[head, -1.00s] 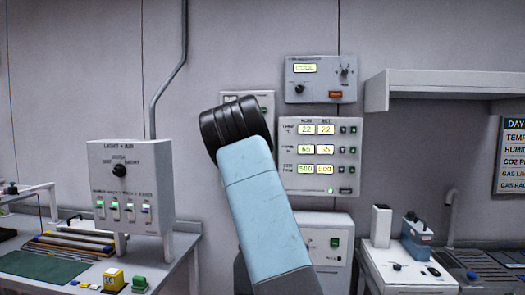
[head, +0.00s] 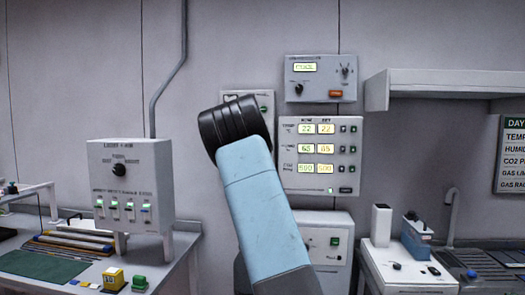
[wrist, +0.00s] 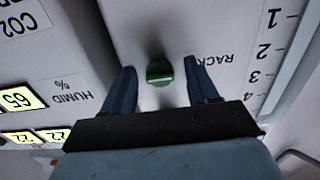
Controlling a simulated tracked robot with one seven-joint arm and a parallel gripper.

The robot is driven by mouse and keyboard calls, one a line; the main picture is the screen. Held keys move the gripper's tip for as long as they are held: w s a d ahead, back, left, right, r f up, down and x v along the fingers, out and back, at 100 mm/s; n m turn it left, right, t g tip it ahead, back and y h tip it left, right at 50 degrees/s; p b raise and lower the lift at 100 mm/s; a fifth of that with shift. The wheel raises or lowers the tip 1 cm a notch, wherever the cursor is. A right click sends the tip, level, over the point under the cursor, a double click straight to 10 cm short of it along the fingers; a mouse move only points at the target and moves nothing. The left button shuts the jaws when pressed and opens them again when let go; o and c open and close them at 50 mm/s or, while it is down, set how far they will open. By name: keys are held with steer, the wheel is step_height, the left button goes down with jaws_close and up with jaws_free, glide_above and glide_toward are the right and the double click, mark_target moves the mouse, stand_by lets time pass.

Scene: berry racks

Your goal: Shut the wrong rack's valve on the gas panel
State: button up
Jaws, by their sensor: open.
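My gripper (wrist: 160,66) is open, with one dark blue finger on each side of the knob and a gap to both. I cannot tell how far the fingertips are from the panel. The word RACK and the numbers 1 to 4 are printed to the right of the knob.
A climate panel (head: 346,155) with lit readouts hangs just right of my arm, below a grey control box (head: 320,93). A switch box (head: 150,165) stands on the left bench. A shelf (head: 440,82) juts out at the right.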

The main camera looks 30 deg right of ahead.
steer(key=v, duration=1.3)
steer(key=shift+s+a, duration=0.25)
steer(key=shift+s, duration=0.05)
